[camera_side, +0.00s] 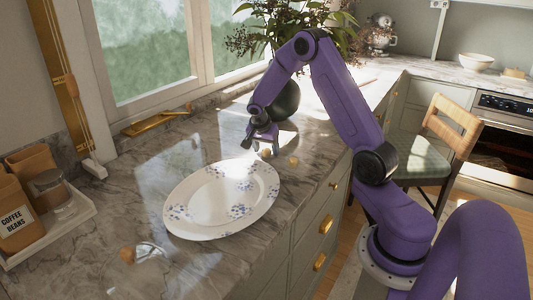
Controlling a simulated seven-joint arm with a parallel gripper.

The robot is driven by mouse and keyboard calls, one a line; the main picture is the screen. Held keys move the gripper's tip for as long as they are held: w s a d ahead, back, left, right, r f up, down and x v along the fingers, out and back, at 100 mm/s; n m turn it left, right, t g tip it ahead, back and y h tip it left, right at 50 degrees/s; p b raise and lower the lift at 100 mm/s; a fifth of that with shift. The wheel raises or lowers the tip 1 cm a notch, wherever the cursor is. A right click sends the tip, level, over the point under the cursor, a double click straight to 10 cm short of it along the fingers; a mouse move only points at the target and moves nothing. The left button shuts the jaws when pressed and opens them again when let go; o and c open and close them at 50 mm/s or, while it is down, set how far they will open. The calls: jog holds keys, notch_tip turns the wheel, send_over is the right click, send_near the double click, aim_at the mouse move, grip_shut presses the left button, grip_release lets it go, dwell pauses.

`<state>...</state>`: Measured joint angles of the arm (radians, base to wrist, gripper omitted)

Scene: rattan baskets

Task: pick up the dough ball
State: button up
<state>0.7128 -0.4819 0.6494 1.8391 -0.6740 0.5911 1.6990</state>
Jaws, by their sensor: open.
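Two small tan balls sit on the marble counter just behind the plate: one ball (265,153) is close below my gripper, and the other ball (293,161) is a little to its right. Either looks like the dough ball; I cannot tell which it is. My gripper (259,143) is open and points down, just above and slightly left of the nearer ball. Nothing shows between its fingers. At this size I cannot tell whether a finger touches the ball.
A white plate with blue flowers (222,231) lies in front of the balls. A small tan item (127,253) lies at the front left. A tray with canisters (50,230) is at left. A dark vase (285,100) with a plant stands behind my gripper.

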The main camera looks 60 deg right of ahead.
jog(key=c, duration=0.7)
jog(key=shift+c, duration=0.2)
